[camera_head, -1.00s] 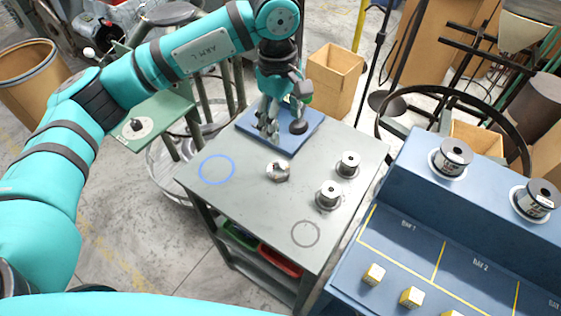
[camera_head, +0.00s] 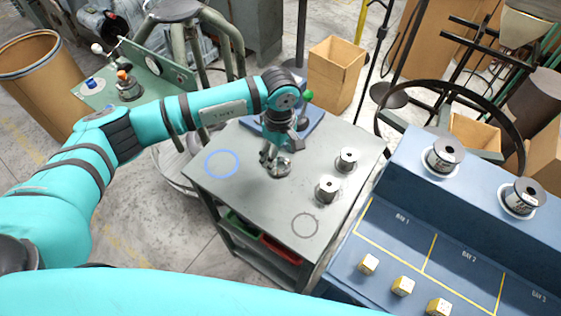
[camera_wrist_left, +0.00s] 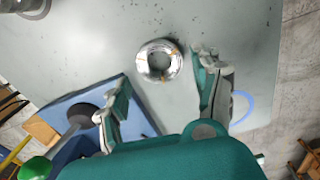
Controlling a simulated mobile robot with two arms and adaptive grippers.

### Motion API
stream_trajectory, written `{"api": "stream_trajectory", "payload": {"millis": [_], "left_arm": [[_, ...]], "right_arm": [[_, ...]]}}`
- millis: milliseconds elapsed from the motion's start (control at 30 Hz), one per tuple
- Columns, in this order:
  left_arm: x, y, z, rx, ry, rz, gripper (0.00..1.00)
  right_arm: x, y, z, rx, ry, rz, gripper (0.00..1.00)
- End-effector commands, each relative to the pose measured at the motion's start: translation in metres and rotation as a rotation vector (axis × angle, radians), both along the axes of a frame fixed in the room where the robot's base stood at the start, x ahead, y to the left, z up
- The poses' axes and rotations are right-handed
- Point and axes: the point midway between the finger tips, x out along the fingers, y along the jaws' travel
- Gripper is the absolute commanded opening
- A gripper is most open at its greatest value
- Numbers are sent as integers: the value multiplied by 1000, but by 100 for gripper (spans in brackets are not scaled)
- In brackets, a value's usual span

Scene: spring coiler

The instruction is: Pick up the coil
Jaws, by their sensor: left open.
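The coil (camera_head: 281,167) is a shiny silver ring lying on the grey cart top. In the left wrist view the coil (camera_wrist_left: 159,61) lies flat, with its centre hole facing up, just beyond and between the two fingertips. My left gripper (camera_head: 270,160) is open and empty above the coil, partly covering it in the head view. In the left wrist view the fingers of my left gripper (camera_wrist_left: 158,78) are spread wider than the coil and do not visibly touch it. My right gripper is not in view.
The cart top (camera_head: 250,190) carries a blue circle (camera_head: 221,164), a grey circle (camera_head: 305,224) and two metal spools (camera_head: 347,159). A blue plate (camera_head: 308,127) lies behind my gripper. A blue bench (camera_head: 400,230) with yellow-lined bays and wooden blocks stands to the right.

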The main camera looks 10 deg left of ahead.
Motion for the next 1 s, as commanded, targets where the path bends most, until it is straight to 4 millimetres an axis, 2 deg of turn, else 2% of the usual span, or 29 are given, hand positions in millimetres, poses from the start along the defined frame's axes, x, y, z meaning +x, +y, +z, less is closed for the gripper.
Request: {"api": "stream_trajectory", "payload": {"millis": [33,200,500,900,1000], "left_arm": [[-2,-2,-4,0,6,1,66],[-2,-2,-28,0,4,1,66],[-1,-2,-35,-1,0,0,66],[-1,-2,-34,-1,0,0,14],[-1,-3,-33,-1,0,0,13]], "right_arm": [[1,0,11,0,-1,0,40],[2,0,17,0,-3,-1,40],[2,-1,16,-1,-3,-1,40],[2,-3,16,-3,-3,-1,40],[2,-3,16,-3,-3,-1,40]]}}
